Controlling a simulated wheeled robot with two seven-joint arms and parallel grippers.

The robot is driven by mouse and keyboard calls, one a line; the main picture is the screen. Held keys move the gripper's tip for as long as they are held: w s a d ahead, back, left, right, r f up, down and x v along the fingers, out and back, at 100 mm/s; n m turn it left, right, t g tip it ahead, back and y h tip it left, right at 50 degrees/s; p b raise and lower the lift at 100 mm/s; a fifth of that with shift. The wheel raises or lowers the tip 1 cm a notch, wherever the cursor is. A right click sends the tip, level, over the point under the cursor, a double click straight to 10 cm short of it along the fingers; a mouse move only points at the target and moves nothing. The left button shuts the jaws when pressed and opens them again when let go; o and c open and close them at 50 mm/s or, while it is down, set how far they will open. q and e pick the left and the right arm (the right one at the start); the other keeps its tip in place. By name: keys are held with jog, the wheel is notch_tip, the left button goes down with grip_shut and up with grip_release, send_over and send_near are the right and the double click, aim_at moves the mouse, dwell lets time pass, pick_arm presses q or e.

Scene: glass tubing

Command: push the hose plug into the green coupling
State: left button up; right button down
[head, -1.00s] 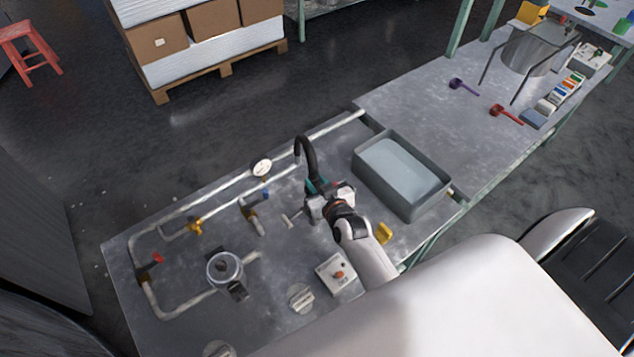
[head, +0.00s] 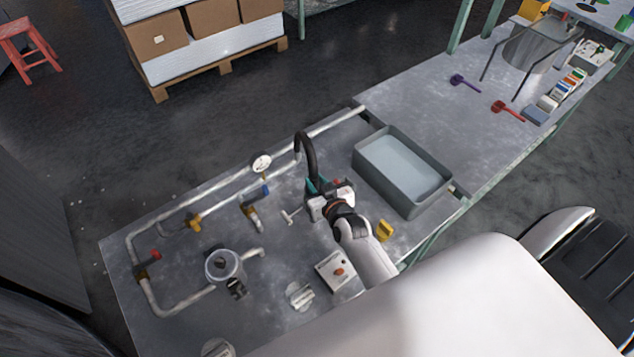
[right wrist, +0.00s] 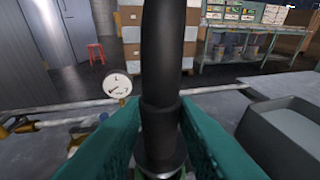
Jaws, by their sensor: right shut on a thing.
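The black hose (head: 309,156) rises from my right gripper and curls over at its top end. My right gripper (head: 316,187) has teal fingers and is over the bench, left of the grey tub. In the right wrist view the teal fingers of my right gripper (right wrist: 161,148) are shut on either side of the hose's lower end, with the hose (right wrist: 162,60) upright between them. A grey ring and a thin bit of green show under the hose at the bottom edge. The green coupling is otherwise hidden, and I cannot tell how the plug sits against it. My left gripper is not in view.
The grey tub (head: 449,196) stands just right of my gripper. A pressure gauge (head: 261,163) and pipes with valves are to the left. A control box (head: 336,271) and a yellow block (head: 384,230) lie nearer me.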

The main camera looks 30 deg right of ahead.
jog(key=shift+f+b, duration=1.35)
jog(key=shift+f, duration=0.45)
jog(key=c, duration=1.1)
grip_release()
jog(key=v, duration=1.2)
